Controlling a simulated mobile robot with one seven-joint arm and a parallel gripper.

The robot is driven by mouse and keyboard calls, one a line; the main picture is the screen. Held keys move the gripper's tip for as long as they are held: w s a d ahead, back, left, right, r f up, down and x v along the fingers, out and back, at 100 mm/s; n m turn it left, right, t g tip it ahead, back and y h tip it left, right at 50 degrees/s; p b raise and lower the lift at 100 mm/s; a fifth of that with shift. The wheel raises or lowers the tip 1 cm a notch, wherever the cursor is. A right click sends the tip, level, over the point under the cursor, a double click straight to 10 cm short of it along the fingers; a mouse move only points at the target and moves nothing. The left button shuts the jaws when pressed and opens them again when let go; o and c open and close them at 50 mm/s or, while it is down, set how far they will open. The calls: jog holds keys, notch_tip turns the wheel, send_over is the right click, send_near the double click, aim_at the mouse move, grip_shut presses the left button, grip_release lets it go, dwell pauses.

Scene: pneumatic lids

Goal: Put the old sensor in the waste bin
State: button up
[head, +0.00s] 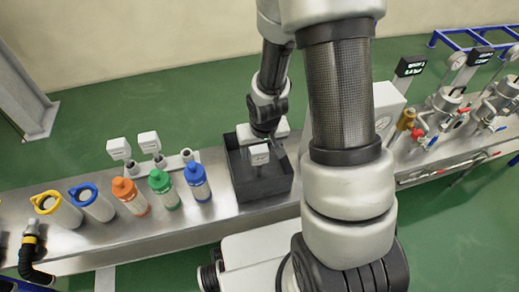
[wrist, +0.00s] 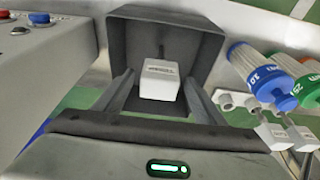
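The old sensor, a small white box with a printed label and a dark stem, shows in the head view (head: 259,154) and the wrist view (wrist: 160,84). My gripper (head: 268,147) points down into the waste bin (head: 268,196), a dark grey open-topped box on the bench. In the wrist view, its two fingers (wrist: 161,83) lie along either side of the sensor's box and appear closed on it. The sensor hangs upright within the bin's opening, stem down. The bin's inner walls show around it in the wrist view (wrist: 208,45). Whether the stem touches the floor is unclear.
Left of the bin stand blue (head: 197,183), green (head: 163,188) and orange-capped (head: 129,195) bottles. Behind them are two white sensors (head: 119,149) on a pipe fitting. A white gauge box (head: 388,108) and metal vessels (head: 443,105) stand to the right.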

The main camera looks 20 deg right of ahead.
jog(key=shift+r, duration=0.1)
jog(key=s+r+t+p, duration=0.1)
jog(key=s+r+p, duration=0.15)
jog(key=r, duration=1.05)
jog(key=s+r+t+p, duration=0.15)
jog(key=s+r, duration=0.25)
jog(key=r, duration=1)
jog(key=s+r, duration=0.8)
jog(key=shift+s+r, duration=0.2)
jog(key=shift+r, duration=0.15)
